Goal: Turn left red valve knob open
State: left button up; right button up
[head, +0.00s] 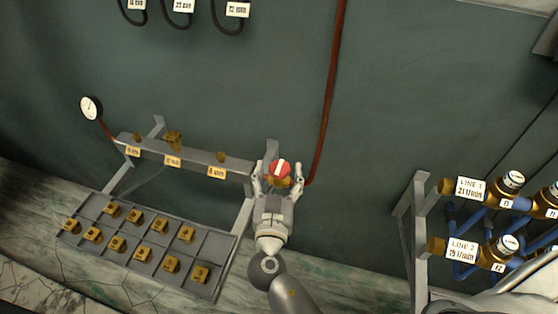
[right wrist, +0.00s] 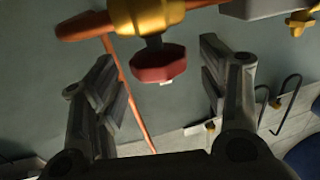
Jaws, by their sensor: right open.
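The red valve knob (head: 279,169) has a white bar across its face and sits on a brass valve body at the right end of a grey manifold rail (head: 195,156). My right gripper (head: 278,172) is open, with a finger on each side of the knob in the head view. In the right wrist view the red knob (right wrist: 158,66) hangs under the brass valve (right wrist: 147,17), between the open fingers (right wrist: 160,85) and beyond their tips. I see a gap on both sides, so the fingers look apart from it. My left gripper is not in view.
A tray (head: 217,243) of several brass fittings stands below the rail. A pressure gauge (head: 91,108) is at left. A copper pipe (head: 330,95) runs up the wall right of the knob. Brass and blue line valves (head: 480,222) stand at far right.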

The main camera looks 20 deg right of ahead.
jog(key=shift+x, duration=1.2)
jog(key=c, duration=1)
